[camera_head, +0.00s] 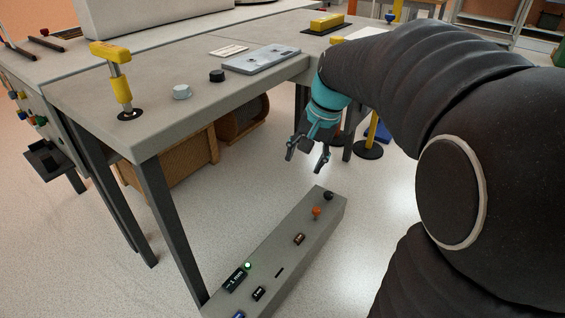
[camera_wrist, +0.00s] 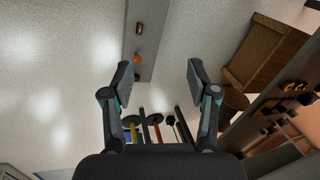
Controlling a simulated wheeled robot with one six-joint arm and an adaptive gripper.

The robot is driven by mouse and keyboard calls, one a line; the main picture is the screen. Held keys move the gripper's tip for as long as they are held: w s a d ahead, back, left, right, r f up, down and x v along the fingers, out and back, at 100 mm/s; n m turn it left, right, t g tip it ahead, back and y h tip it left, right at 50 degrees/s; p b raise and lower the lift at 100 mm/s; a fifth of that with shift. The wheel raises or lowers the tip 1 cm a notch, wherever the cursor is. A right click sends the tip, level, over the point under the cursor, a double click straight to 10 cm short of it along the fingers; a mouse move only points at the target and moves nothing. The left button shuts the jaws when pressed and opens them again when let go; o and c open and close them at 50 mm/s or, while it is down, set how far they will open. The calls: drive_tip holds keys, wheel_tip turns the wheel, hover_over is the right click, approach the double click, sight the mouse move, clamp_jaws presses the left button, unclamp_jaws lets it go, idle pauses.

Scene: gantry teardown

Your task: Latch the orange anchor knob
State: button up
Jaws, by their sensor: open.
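The orange anchor knob (camera_head: 316,211) stands upright near the far end of a long grey console (camera_head: 318,235). It also shows in the wrist view as a small orange spot (camera_wrist: 137,58), above and between my fingers, nearer the left one. My gripper (camera_head: 307,160) is open and empty, hanging in the air above and beyond the far end of the console. It is apart from the knob. Both fingers spread wide in the wrist view (camera_wrist: 160,72). Whether the knob is latched cannot be told.
A dark knob (camera_head: 328,195) sits beside the orange one at the console's far end. A grey workbench (camera_head: 170,125) with a yellow-handled clamp (camera_head: 121,80) stands to the left.

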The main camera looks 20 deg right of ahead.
drive_tip(key=w+d+f+m+g+y+b, duration=0.15)
drive_tip(key=w+d+f+m, duration=0.25)
drive_tip(key=w+d+f, duration=0.45)
drive_tip(key=m+y+b, duration=0.2)
drive_tip(key=m+y, duration=0.2)
drive_tip(key=m, duration=0.1)
hover_over(317, 209)
drive_tip(key=s+d, duration=0.2)
drive_tip(key=d, duration=0.2)
wheel_tip(317, 209, down, 14)
drive_tip(key=f, duration=0.1)
drive_tip(key=d+f+m+y, duration=0.25)
drive_tip(key=d+f, duration=0.25)
drive_tip(key=f, duration=0.5)
drive_tip(key=shift+m+h, duration=0.35)
drive_tip(key=shift+h, duration=0.15)
drive_tip(key=x, duration=0.4)
drive_tip(key=b+x, duration=0.1)
drive_tip(key=x, duration=0.4)
drive_tip(key=w+x, duration=0.1)
drive_tip(key=x, duration=0.3)
drive_tip(key=shift+w+f, duration=0.15)
drive_tip(key=shift+f, duration=0.05)
drive_tip(key=shift+t, duration=0.25)
clamp_jaws()
